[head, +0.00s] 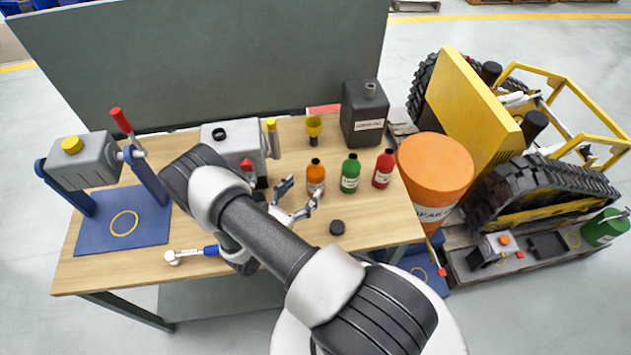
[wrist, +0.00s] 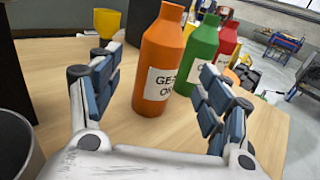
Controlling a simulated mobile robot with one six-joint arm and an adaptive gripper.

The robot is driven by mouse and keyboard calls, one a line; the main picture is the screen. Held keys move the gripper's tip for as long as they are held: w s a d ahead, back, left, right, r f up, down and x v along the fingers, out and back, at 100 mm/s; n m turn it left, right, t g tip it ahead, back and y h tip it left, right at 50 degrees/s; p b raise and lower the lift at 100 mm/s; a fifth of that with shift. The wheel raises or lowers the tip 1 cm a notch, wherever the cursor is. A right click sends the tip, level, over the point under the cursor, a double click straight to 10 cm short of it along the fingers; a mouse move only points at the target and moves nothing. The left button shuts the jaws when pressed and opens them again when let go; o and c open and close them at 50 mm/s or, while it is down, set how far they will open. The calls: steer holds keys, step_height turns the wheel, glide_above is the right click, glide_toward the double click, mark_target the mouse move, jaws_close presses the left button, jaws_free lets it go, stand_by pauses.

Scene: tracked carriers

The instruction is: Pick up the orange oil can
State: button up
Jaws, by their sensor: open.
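In the wrist view the orange can (wrist: 157,75) stands ahead, between and just beyond my open fingers. My gripper (head: 299,197) is open and empty, low over the table in front of the can. In the wrist view my gripper (wrist: 158,92) has a finger on each side. The right finger overlaps the green bottle behind it.
A green bottle (head: 350,174) and a red bottle (head: 383,168) stand close to the right. A yellow funnel (head: 313,126) and dark canister (head: 364,115) are behind. A black cap (head: 337,228) lies in front, right of my gripper. A grey machine (head: 232,139) stands left.

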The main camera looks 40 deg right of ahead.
mark_target(310, 185)
steer(key=shift+d+f, duration=0.5)
steer(key=shift+f, duration=0.35)
steer(key=x, duration=0.6)
steer(key=shift+w+d+b, duration=0.1)
steer(key=shift+d+b, duration=0.2)
steer(key=shift+b, duration=0.05)
steer(key=c, duration=1.4)
